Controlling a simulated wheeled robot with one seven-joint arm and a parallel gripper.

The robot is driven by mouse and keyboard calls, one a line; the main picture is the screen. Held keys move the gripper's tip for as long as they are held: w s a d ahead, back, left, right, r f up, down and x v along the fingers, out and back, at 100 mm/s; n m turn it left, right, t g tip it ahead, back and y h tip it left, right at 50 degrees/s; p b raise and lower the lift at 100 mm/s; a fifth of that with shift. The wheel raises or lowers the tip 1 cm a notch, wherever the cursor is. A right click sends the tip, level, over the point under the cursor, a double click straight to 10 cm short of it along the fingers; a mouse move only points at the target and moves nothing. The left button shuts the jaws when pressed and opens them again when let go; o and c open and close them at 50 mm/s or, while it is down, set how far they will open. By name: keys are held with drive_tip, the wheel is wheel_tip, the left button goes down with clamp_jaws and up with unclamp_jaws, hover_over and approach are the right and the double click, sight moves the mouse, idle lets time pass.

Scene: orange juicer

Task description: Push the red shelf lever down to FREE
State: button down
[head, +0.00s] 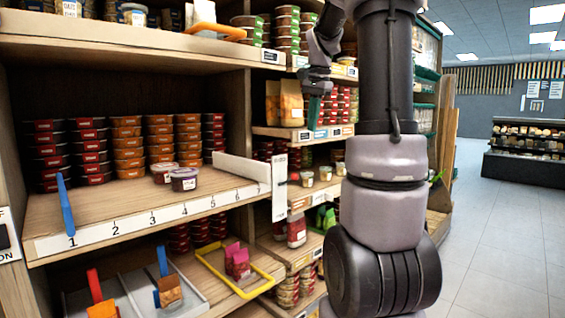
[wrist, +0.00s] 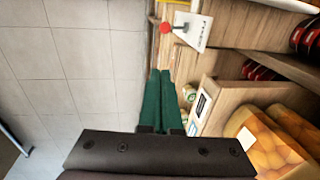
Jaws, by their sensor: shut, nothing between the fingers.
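The red lever knob (head: 294,176) is a small red spot at the right edge of a white label plate (head: 279,186) on the shelf's right end. In the wrist view the round red knob (wrist: 166,28) sits beside the white plate (wrist: 192,30), whose lettering is too small to read. My gripper (head: 314,112) hangs above and to the right of the plate in the head view. Its green fingers (wrist: 160,75) are together and empty, apart from the knob. The knob lies beyond the fingertips in the wrist view.
A numbered shelf (head: 150,206) holds stacked tubs and a blue divider (head: 65,208). A yellow-framed tray (head: 272,278) sits below. Shelves with jars and orange packages (wrist: 267,140) are close to my gripper. Open tiled floor (head: 495,255) lies to the right.

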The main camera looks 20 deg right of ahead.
drive_tip(key=shift+w, duration=0.6)
hover_over(289, 180)
drive_tip(key=s+d, duration=0.2)
drive_tip(key=d, duration=0.1)
wheel_tip(289, 180, down, 13)
drive_tip(key=shift+w+a+r, duration=0.1)
drive_tip(key=shift+s+f, duration=0.2)
